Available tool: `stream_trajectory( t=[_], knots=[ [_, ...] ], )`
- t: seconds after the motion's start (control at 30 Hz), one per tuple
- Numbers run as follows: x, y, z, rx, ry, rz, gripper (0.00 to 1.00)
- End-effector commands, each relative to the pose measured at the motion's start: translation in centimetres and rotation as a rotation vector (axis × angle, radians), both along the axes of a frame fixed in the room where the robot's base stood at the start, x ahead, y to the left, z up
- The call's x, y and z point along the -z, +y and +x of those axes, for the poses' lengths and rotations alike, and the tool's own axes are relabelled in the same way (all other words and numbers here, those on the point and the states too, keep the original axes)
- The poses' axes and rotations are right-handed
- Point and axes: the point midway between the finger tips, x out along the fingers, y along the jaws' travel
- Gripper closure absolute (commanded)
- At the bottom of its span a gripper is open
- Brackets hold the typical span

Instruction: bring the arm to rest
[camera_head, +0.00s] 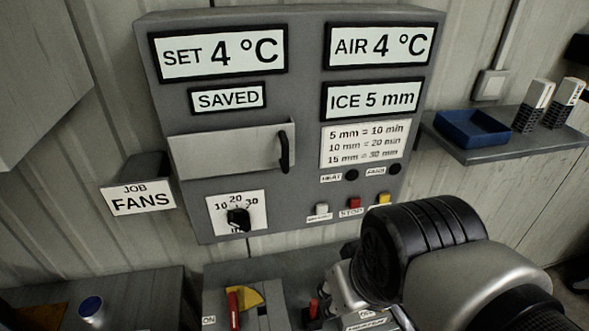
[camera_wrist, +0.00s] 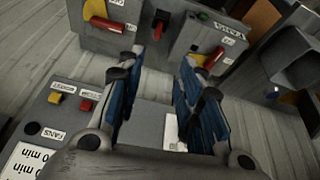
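My arm (camera_head: 465,265) reaches in from the lower right of the head view, in front of the lower right of the grey control panel (camera_head: 300,190). Its wrist hides part of the panel and most of my gripper. In the wrist view my gripper (camera_wrist: 162,62) has two blue-padded fingers standing apart. I see nothing held between them, only grey surfaces beyond. I cannot tell whether any finger touches something.
The panel has a dial (camera_head: 238,217), a covered flap with a black handle (camera_head: 284,152) and small buttons (camera_head: 355,203). A small red switch (camera_head: 313,308) stands close to my wrist. A shelf with a blue tray (camera_head: 472,128) is at right.

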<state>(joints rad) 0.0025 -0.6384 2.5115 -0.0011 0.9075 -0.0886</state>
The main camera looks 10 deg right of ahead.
Motion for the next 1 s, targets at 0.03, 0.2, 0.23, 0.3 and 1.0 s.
stream_trajectory(
  t=[0.03, 0.2, 0.23, 0.3, 1.0],
  knots=[
    [-0.4, 0.0, -0.8, 0.028, -0.022, 0.011, 0.66],
    [-0.7, 0.0, -1.9, 0.081, -0.047, 0.032, 0.66],
    [-0.7, 0.0, -2.0, 0.084, -0.047, 0.033, 0.66],
    [-0.7, 0.0, -2.0, 0.086, -0.047, 0.034, 0.66],
    [-0.7, 0.0, -1.9, 0.083, -0.047, 0.033, 0.66]
  ],
)
